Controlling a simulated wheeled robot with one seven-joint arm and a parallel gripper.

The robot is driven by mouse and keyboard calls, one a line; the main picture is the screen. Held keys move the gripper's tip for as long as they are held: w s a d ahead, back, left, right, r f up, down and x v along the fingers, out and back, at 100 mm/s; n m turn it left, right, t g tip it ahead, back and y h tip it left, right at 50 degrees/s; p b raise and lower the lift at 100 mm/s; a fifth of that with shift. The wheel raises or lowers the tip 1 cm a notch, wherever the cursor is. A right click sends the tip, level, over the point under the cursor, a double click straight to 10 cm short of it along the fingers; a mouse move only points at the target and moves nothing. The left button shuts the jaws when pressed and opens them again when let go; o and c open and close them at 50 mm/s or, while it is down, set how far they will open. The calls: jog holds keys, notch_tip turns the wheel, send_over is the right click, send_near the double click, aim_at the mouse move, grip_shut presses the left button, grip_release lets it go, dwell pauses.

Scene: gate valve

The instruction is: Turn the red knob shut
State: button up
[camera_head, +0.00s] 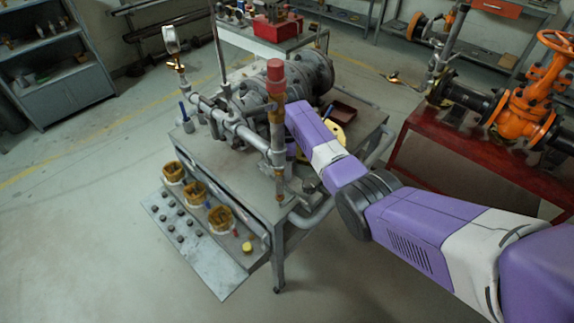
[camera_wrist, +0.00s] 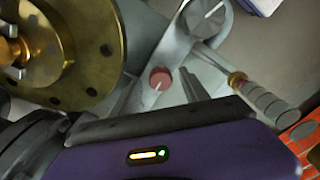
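The red knob (camera_wrist: 160,78) shows in the wrist view as a small round red dial with a pale mark, on a light grey panel. A larger grey dial (camera_wrist: 205,17) sits above and to its right. My gripper (camera_wrist: 190,74) shows as narrow grey prongs just right of the red knob, apart from it in the picture. Their spacing is not clear. In the head view my purple arm reaches to the grey workbench (camera_head: 225,185), and its forearm hides the gripper and the small knob. A red cylindrical cap (camera_head: 275,76) tops an upright pipe there.
A large brass flange (camera_wrist: 75,45) is close at the left in the wrist view, and a grey-handled tool (camera_wrist: 262,100) lies at the right. In the head view, an orange valve (camera_head: 530,100) stands on a red bench at right. Floor is open at front left.

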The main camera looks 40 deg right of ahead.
notch_tip(320, 180, up, 7)
jog(key=shift+f+b, duration=0.15)
jog(key=shift+b, duration=0.3)
jog(key=shift+r, duration=0.55)
